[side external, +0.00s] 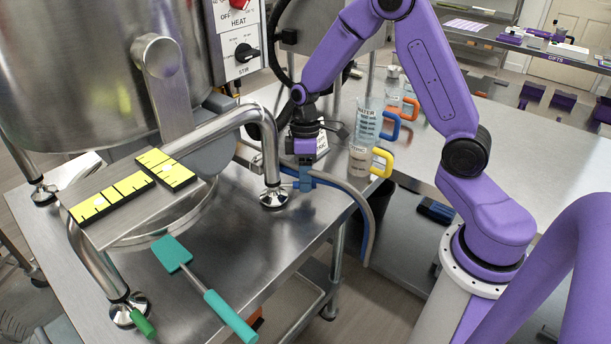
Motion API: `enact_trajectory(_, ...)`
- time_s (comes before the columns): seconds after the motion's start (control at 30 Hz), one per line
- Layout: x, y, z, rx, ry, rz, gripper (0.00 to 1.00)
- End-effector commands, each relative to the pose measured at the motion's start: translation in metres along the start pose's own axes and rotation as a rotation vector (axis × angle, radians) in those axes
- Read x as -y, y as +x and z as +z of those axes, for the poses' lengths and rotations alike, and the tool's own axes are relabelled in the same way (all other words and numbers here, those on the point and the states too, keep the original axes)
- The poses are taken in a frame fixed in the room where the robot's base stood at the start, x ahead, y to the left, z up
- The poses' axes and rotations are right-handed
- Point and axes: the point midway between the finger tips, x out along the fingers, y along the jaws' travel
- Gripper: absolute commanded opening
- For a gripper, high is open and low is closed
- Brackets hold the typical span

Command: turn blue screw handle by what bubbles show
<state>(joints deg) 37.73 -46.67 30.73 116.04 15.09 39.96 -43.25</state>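The blue screw handle (303,182) appears as a small blue clamp-like piece on the grey hose, near the right foot of the bent steel pipe. My gripper (304,163) points down directly over it, at or very near its top. I cannot tell whether the fingers touch it or are open or shut, because they are small and dark here. No bubbles can be made out in this view.
A steel kettle (85,75) and bent pipe (215,125) stand left of my gripper. Handled clear measuring cups (366,125) stand close on the right. A teal spatula (200,285) lies in front, by the table edge. Yellow-black strips (115,195) lie on a plate.

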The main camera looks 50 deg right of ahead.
Motion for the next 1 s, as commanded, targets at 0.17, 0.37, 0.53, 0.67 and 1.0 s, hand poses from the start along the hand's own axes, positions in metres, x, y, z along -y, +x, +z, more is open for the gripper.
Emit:
enact_trajectory(0.17, 0.0, 0.0, 0.0, 0.001, 0.001, -0.001, 0.45)
enact_trajectory(0.37, 0.0, -0.009, -0.001, -0.002, -0.001, 0.001, 0.45)
enact_trajectory(0.53, 0.0, -0.037, -0.001, -0.004, -0.001, 0.003, 0.45)
enact_trajectory(0.67, 0.0, -0.065, -0.001, -0.004, 0.0, 0.003, 0.45)
enact_trajectory(1.0, 0.0, -0.135, -0.001, -0.003, 0.0, 0.002, 0.45)
